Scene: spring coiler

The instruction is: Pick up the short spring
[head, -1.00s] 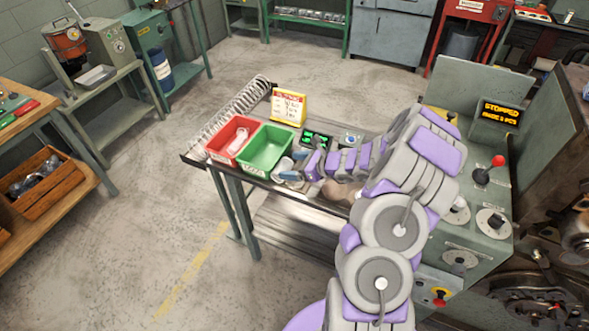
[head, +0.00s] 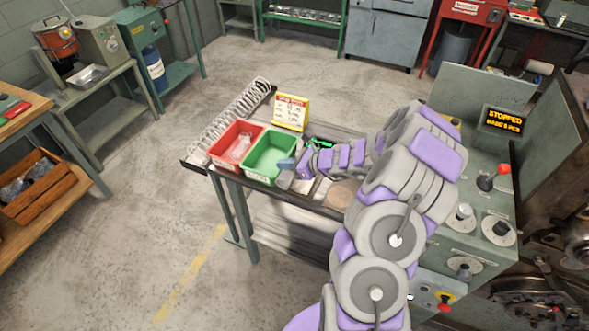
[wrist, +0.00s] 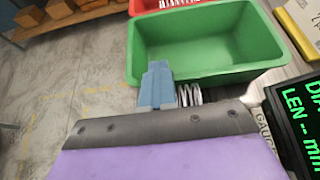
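A short silvery spring (wrist: 188,96) shows in the wrist view just right of my blue finger, in front of the green bin's near side. Its lower part is hidden behind my gripper's dark edge. My gripper (wrist: 158,86) points toward the green bin (wrist: 205,78); whether its fingers touch or hold the spring is not clear. In the head view my gripper (head: 286,172) is low beside the green bin's (head: 268,173) right side. The green bin looks empty.
A red bin (head: 222,160) with a pale coil in it stands left of the green bin. A long spring (head: 235,112) lies behind them. A yellow-framed sign (head: 291,112) and a gauge display (wrist: 302,112) are close by. The machine with its lever (head: 493,180) stands at right.

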